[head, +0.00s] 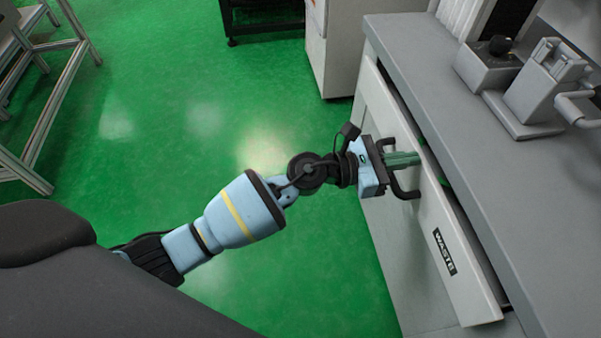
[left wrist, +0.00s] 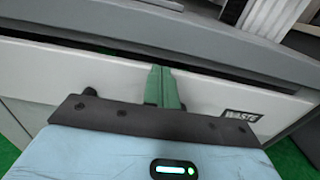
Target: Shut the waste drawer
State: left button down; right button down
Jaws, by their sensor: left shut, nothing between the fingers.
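The waste drawer (head: 420,215) has a white front with a black "WASTE" label and a dark handle (head: 405,192). It stands slightly open, with a dark gap between its front and the grey counter. In the left wrist view the drawer front (left wrist: 60,75) and its label show close ahead. My left gripper (head: 415,158) is shut and empty, with its green fingers at the drawer front beside the handle. The fingertips (left wrist: 162,72) reach the upper part of the front; I cannot tell for certain whether they touch it. My right gripper is out of view.
The grey counter (head: 440,90) above the drawer carries a grey clamp-like device (head: 540,95) and a block with a black knob (head: 497,46). A white cabinet (head: 345,40) stands beyond. A metal frame (head: 60,100) is at the left. The green floor (head: 200,130) between is clear.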

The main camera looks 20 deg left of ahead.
pick_arm(q)
jog(key=shift+x, duration=1.1)
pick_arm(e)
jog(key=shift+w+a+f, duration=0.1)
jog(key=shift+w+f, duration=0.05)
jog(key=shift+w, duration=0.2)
pick_arm(q)
jog(key=shift+r, duration=0.25)
jog(key=shift+w, duration=0.1)
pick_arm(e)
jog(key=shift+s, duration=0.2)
